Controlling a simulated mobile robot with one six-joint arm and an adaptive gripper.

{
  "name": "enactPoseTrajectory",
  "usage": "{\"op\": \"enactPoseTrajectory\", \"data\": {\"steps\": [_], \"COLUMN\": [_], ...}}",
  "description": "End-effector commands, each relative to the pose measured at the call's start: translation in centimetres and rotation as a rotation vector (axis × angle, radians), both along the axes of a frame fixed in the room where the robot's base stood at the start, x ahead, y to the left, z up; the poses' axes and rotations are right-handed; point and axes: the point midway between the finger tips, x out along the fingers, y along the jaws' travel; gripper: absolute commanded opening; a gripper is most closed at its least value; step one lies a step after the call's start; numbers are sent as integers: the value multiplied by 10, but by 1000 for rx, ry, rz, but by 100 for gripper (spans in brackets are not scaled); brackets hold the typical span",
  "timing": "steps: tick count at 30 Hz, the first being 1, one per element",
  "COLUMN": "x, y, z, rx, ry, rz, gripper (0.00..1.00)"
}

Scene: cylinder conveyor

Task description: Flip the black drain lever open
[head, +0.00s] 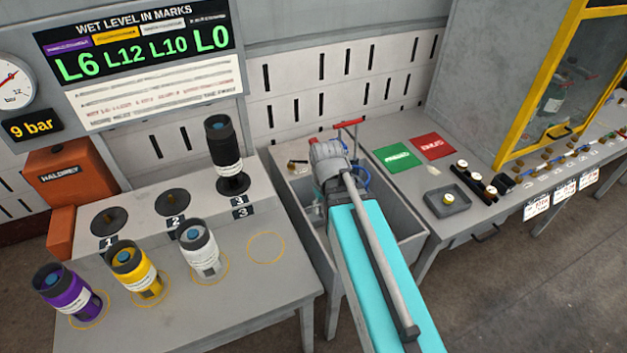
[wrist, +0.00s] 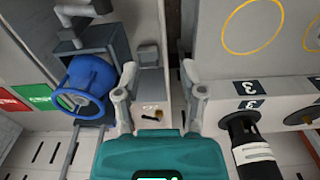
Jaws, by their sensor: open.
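A small brass-and-dark fitting (wrist: 153,114), which looks like the drain lever, shows in the wrist view between my gripper's fingers; its exact position is too small to read. In the head view a small dark fitting (head: 297,163) sits at the back left rim of the grey basin (head: 400,240), and may be the same thing. My gripper (wrist: 158,80) is open and empty, its two grey fingers spread wide, with no visible contact on the fitting. In the head view my arm reaches over the basin and hides the gripper's fingers.
A blue ring-ended part (wrist: 88,85) stands close beside my gripper, and a red-topped handle (head: 349,123) rises behind my wrist. A black cylinder (head: 222,150) stands on pad 3. Purple (head: 62,290), yellow (head: 133,270) and white (head: 198,245) cylinders stand on the left table.

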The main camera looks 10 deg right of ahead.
Motion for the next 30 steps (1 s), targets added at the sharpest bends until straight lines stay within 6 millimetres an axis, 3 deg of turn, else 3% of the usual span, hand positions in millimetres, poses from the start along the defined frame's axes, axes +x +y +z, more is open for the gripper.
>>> {"op": "enactPoseTrajectory", "data": {"steps": [1, 6, 30], "x": [-12, -26, -27], "y": [0, 2, 1], "z": [0, 0, 0], "rx": [1, 2, 2], "ry": [5, 18, 19], "rz": [-43, -138, -152], "gripper": [53, 53, 53]}}
